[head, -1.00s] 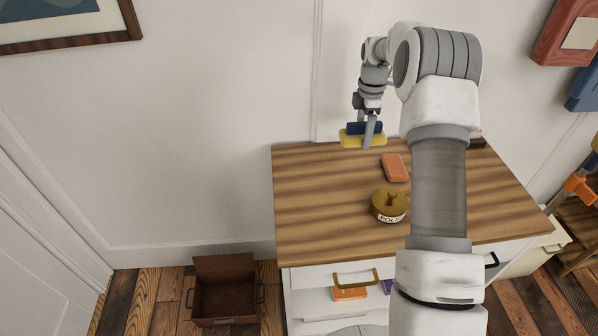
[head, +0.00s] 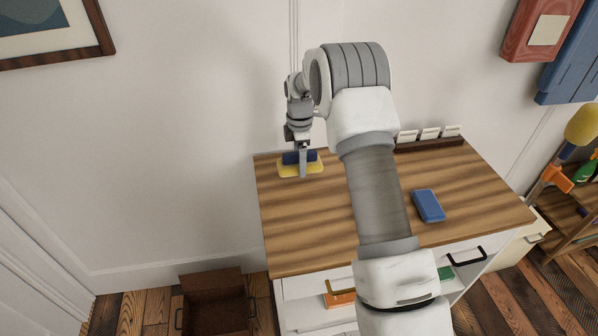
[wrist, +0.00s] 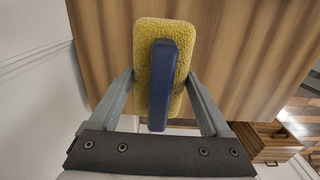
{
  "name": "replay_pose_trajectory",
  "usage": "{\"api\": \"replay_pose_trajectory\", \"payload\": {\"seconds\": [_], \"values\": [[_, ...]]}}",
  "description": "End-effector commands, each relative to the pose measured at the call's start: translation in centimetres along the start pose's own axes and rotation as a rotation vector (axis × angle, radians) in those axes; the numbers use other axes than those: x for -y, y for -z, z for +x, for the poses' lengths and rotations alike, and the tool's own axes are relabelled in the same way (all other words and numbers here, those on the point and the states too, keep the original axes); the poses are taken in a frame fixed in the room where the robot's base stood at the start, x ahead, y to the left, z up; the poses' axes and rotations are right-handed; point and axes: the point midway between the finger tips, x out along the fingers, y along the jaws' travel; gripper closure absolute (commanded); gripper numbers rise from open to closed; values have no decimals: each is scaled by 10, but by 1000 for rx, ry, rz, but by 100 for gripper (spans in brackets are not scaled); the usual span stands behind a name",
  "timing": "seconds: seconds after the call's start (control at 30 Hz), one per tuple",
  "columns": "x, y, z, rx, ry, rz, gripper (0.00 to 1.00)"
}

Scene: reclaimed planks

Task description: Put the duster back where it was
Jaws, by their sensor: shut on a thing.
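The duster (head: 313,167) has a yellow fuzzy pad and a dark blue handle. In the head view it is at the back left corner of the wooden desk top (head: 290,225), level, pad down. I cannot tell whether the pad touches the wood. My gripper (head: 302,166) is shut on the duster from above. In the wrist view the duster (wrist: 143,45) lies between the two fingers of my gripper (wrist: 160,78), with the blue handle running along the middle. My arm hides part of the desk top.
A blue block (head: 428,205) lies on the desk's right half. A dark rack with white cards (head: 430,141) stands at the back edge. Drawers below stand partly open, with an orange item (head: 341,298) inside. A brown open box (head: 214,305) is on the floor at the left.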

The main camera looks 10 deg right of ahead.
Motion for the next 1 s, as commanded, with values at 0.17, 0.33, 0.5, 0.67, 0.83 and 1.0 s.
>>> {"api": "replay_pose_trajectory", "payload": {"seconds": [0.17, 0.33, 0.5, 0.67, 0.83, 1.0], "values": [[1, 2, 13, 1, 3, 1, 79], [1, 3, 38, 1, 2, -1, 79], [0, 2, 41, 0, 0, -1, 79], [0, 2, 43, 0, 0, 0, 79], [0, 2, 44, 0, 0, 0, 4], [0, 2, 44, 0, 0, 0, 0]]}}
